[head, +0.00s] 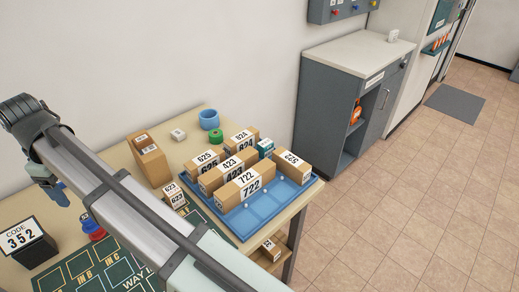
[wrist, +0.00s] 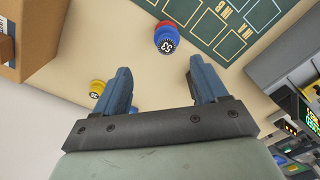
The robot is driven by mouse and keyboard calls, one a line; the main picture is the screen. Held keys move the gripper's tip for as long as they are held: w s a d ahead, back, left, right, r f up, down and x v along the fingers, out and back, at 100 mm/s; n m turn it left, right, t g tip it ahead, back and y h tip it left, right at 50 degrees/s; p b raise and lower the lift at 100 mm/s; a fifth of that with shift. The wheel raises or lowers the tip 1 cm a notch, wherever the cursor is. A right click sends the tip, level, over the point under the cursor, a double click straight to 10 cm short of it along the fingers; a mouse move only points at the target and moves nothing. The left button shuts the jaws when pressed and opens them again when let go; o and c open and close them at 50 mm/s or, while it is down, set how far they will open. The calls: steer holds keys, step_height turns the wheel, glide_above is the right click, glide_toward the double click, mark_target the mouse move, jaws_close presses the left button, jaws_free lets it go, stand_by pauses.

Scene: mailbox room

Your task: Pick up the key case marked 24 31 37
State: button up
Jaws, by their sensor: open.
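I cannot make out a key case marked 24 31 37 in either view; no legible label reads those numbers. My gripper (wrist: 160,85) is open and empty in the wrist view, its two blue fingers apart above the beige table. In the head view my gripper (head: 52,190) hangs at the left, partly hidden by my arm. A round blue and red piece (wrist: 165,38) marked 53 lies beyond the fingertips in the wrist view. A yellow round piece (wrist: 97,90) shows left of the left finger.
A blue tray (head: 306,190) holds several numbered cardboard boxes and a small teal box (head: 265,147). A dark box marked CODE 352 (head: 30,243) stands at the left. A green mat (head: 75,275) lies in front. A grey cabinet (head: 325,110) stands beyond the table.

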steer(key=w+d+m, duration=0.3)
steer(key=w+d, duration=0.7)
steer(key=w, duration=0.4)
steer(key=m, duration=0.9)
glide_above(265, 142)
steer(key=f, duration=0.2)
steer(key=f+m, duration=0.2)
steer(key=m, duration=0.3)
steer(key=f+m, duration=0.2)
steer(key=m, duration=0.3)
steer(key=f+m, duration=0.3)
steer(key=m, duration=0.1)
steer(key=shift+s+d+f+m, duration=0.1)
steer(key=shift+s+m, duration=0.2)
steer(key=shift+m, duration=0.1)
steer(key=shift+w+f, duration=0.15)
steer(key=shift+f, duration=3.1)
